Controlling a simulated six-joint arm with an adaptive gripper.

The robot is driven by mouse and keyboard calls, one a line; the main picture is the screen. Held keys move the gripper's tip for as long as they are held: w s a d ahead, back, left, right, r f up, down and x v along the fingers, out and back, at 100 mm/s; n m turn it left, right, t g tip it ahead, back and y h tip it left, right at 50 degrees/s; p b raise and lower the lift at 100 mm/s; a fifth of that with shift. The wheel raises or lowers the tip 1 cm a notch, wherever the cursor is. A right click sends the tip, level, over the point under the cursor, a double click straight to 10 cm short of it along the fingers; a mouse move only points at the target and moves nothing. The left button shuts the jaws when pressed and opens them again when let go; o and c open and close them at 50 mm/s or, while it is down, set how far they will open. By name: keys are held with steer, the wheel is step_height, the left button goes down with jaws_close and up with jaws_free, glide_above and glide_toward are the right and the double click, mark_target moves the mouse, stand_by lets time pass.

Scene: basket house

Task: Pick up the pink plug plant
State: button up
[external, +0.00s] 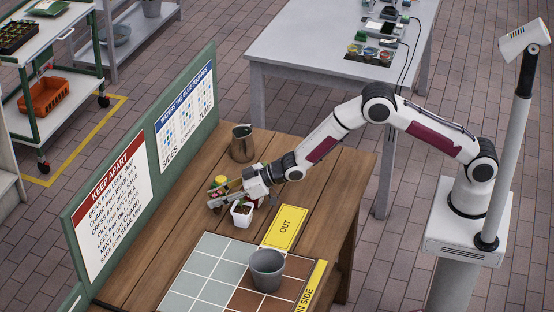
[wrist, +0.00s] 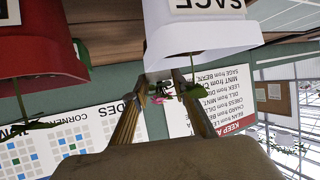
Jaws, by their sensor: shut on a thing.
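My gripper (external: 218,196) is low over the wooden table, close to a white pot (external: 241,213). In the wrist view its two fingers (wrist: 165,100) reach toward the white pot (wrist: 200,35), which is labelled SAGE and appears upside down. A small pink plant (wrist: 162,97) with green leaves shows between the fingertips, and the fingers are shut on it. Its lower part is hidden, so I cannot tell whether it is clear of the pot. A red pot (wrist: 38,50) with a thin green sprig is at the left of the wrist view.
A metal jug (external: 242,143) stands behind my gripper. A grey bucket (external: 267,270) stands on the tiled grid nearer the front, beside a yellow OUT card (external: 285,228). A green board (external: 112,185) with KEEP APART rules edges the table's left. Bare wood lies right of the jug.

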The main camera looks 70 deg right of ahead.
mark_target(217, 195)
step_height(217, 195, up, 8)
steer(key=shift+r, duration=0.1)
stand_by(0.4)
stand_by(0.5)
